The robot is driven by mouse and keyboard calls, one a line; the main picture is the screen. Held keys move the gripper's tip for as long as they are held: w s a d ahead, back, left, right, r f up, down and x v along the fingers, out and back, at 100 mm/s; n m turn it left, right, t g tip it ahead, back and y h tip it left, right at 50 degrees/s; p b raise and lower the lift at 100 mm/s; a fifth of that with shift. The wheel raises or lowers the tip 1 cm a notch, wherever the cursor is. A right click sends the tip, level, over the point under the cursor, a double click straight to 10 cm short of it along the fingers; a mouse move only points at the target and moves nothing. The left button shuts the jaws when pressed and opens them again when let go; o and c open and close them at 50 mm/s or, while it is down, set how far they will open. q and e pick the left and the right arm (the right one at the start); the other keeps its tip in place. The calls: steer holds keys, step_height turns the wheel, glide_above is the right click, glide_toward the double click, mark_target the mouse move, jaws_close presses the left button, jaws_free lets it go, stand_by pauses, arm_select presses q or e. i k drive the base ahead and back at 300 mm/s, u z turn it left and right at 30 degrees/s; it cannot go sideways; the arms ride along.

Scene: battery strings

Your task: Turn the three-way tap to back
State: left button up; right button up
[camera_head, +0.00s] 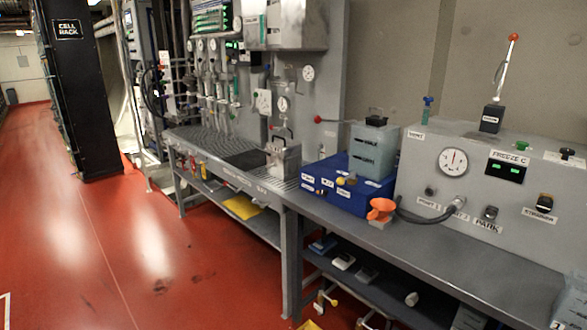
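I cannot tell with certainty which fitting is the three-way tap. A blue-topped upright fitting (427,108) stands on the left end of the grey machine (470,170). A lever with a red ball (318,119) sticks out near the right edge of the grey wall panel, above the bench. Which way any tap handle points is too small to tell. Neither of my grippers is in view.
The blue box (345,190) and a grey-green container fill the bench middle. The machine carries a gauge (453,162), a green display (506,169) and a tall red-ball lever (507,65). A hose crosses its front. The red floor (130,250) at left is clear.

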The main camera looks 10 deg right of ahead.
mark_target(340, 181)
steer(key=z, duration=0.2)
steer(key=i, duration=1)
steer(key=z, duration=0.75)
